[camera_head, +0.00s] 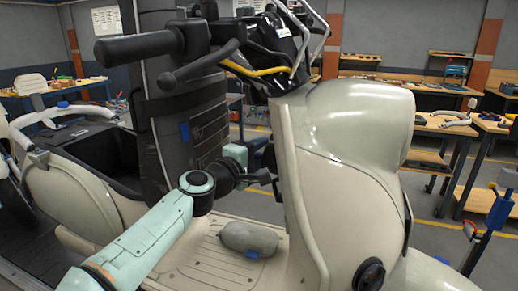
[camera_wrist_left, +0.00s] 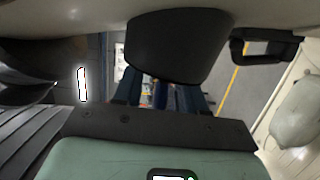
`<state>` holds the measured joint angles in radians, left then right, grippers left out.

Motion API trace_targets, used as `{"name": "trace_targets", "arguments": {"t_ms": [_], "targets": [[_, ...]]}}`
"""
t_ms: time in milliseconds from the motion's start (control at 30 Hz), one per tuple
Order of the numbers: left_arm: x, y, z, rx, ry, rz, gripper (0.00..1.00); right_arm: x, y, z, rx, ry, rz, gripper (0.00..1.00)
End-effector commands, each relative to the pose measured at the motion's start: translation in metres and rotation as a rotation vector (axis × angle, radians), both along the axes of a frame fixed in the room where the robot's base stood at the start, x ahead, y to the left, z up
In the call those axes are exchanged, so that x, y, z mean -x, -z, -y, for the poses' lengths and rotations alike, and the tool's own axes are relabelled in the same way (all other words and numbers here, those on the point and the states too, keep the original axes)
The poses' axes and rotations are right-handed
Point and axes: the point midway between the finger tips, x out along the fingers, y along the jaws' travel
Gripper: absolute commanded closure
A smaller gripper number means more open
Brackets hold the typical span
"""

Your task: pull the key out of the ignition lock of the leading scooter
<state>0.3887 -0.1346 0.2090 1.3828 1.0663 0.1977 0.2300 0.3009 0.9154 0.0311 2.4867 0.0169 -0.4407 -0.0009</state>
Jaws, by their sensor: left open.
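The cream scooter (camera_head: 345,130) stands across the head view, its front shield right of centre and its black handlebar (camera_head: 140,47) at the upper left. My left gripper (camera_head: 268,181) is open, close behind the inner face of the shield. In the left wrist view a dark rounded block (camera_wrist_left: 180,45) sticks out from the cream panel, just ahead of my gripper's fingers; I cannot tell whether it is the lock. The key is not clearly visible in either view. I see nothing held. My right gripper is not in view.
A grey-green bag (camera_head: 249,238) lies on the scooter's floorboard below my left gripper. A black loop-shaped bracket (camera_wrist_left: 265,46) juts out beside the dark block. Workbenches (camera_head: 445,125) stand behind at the right.

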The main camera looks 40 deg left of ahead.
Motion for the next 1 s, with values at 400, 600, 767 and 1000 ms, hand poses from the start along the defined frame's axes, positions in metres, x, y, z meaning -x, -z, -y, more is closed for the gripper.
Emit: {"name": "trace_targets", "arguments": {"t_ms": [400,600,767,1000], "targets": [[-0.0040,0.0008,-0.0002,0.000,0.000,0.000,0.82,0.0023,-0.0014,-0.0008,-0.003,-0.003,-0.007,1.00],[-0.0039,0.0008,-0.0002,0.000,0.000,-0.001,0.99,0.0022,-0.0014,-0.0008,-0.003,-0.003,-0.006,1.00],[-0.0038,0.0008,-0.0002,-0.001,0.000,-0.001,1.00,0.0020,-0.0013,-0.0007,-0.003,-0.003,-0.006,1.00],[-0.0033,0.0006,-0.0019,-0.001,0.000,-0.001,1.00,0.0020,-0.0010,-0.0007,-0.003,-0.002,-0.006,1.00]]}}
